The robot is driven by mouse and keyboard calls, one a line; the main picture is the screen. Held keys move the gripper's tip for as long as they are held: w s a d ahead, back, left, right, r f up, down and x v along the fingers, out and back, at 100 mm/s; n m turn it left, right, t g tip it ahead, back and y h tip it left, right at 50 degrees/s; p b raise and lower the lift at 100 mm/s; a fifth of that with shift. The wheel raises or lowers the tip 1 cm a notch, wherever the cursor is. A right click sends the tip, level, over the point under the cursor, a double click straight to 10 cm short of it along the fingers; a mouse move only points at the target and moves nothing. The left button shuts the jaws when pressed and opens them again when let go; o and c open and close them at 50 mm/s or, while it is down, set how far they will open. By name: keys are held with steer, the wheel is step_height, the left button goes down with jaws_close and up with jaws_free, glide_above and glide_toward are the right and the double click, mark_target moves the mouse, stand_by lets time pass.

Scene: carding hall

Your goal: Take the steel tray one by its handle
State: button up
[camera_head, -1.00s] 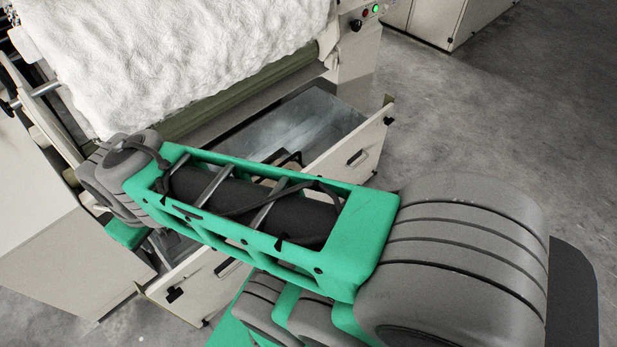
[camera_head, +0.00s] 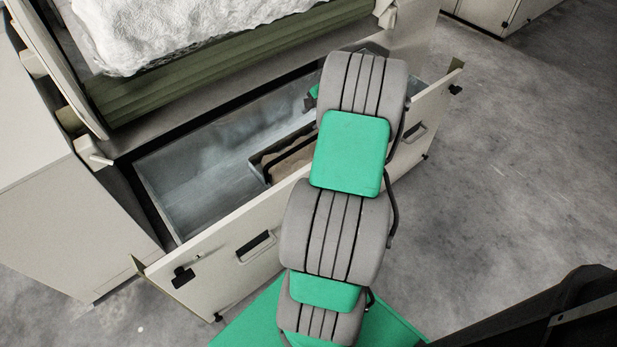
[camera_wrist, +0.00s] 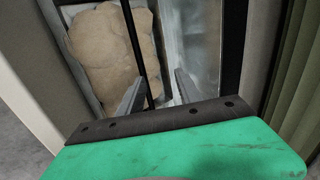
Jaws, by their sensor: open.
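The steel tray (camera_head: 262,154) sits inside the pulled-out drawer, holding tan, lumpy material (camera_wrist: 112,50). A thin dark handle bar (camera_head: 288,153) runs over the tray; my arm hides its right part. In the wrist view the handle (camera_wrist: 136,40) runs down between the fingers of my gripper (camera_wrist: 157,88), nearer the left finger. The gripper is open, with one finger on each side of the bar in the picture. I cannot tell the height gap between fingers and bar.
The drawer's cream front panel (camera_head: 222,258) has slot handles and dark latches. Its grey metal floor (camera_head: 195,190) is bare left of the tray. The machine with white fleece (camera_head: 170,25) and a green roller (camera_head: 225,50) overhangs behind. Concrete floor (camera_head: 500,160) is free at right.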

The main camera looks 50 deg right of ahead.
steer(key=b, duration=0.3)
glide_toward(310, 141)
steer(key=x, duration=0.4)
steer(key=shift+w+f, duration=0.15)
steer(key=b+x, duration=0.2)
steer(key=x, duration=0.4)
steer(key=shift+w+f, duration=0.2)
jaws_close()
stand_by(0.4)
